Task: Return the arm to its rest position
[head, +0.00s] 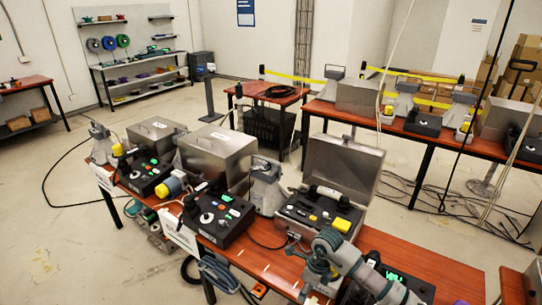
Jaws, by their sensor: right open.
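My right arm comes in from the bottom right and reaches up and left over the front wooden table (262,268). It bends at a grey-green joint, and my right gripper (316,280) hangs below that bend, over the table's front part. The gripper is open, and I see nothing held in it. Its fingertips are small and hard to make out against the table. My left gripper is not in view.
An open metal case (345,165) with a control panel stands behind my right arm. A lit device (395,278) lies beside my arm. Bare tabletop (425,262) shows at right.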

